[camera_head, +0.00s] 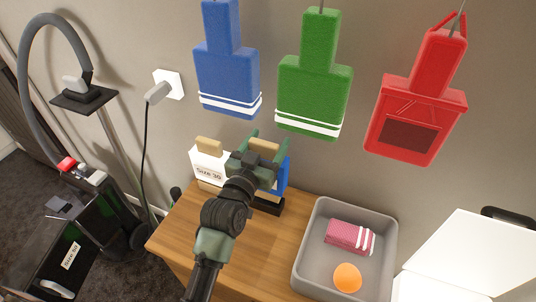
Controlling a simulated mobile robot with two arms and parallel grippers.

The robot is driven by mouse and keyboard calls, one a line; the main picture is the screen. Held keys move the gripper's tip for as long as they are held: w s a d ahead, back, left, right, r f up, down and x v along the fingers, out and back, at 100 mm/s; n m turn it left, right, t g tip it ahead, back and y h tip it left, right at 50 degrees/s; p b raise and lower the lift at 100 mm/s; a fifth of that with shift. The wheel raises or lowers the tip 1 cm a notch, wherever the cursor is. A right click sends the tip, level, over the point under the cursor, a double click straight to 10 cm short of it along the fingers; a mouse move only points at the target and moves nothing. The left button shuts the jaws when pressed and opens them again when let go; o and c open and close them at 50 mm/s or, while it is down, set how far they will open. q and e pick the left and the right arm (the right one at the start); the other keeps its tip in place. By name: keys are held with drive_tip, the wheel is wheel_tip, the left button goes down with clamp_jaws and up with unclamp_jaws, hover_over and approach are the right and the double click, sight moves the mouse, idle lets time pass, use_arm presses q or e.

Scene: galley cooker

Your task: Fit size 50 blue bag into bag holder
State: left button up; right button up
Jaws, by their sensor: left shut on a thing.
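My left gripper (267,139) reaches over the wooden cabinet top from below. Its green fingers are shut on the tan tab of the blue bag (284,174). The blue bag stands upright in a dark rack on the cabinet, mostly hidden behind the gripper. A white bag labelled "Size 30" (209,173) stands just left of it, also with a tan tab. The black vacuum cleaner (105,205) is on the floor at the left, with an open part labelled "Size 50" (71,255), apparently the bag holder. My right gripper is not in view.
A grey tray (309,237) holding a pink striped cloth (350,237) and an orange ball (347,277) is right of my arm. Blue (226,75), green (313,90) and red (414,110) items hang above. A hose (24,60) and a cord (146,140) are at the left.

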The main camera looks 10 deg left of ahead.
use_arm(q)
wheel_tip(320, 180, down, 4)
drive_tip(key=shift+f+p, duration=0.2)
drive_tip(key=shift+p, duration=0.1)
drive_tip(key=shift+s, duration=0.1)
drive_tip(key=shift+f, duration=0.2)
drive_tip(key=o, duration=1.8)
drive_tip(key=shift+o, duration=0.2)
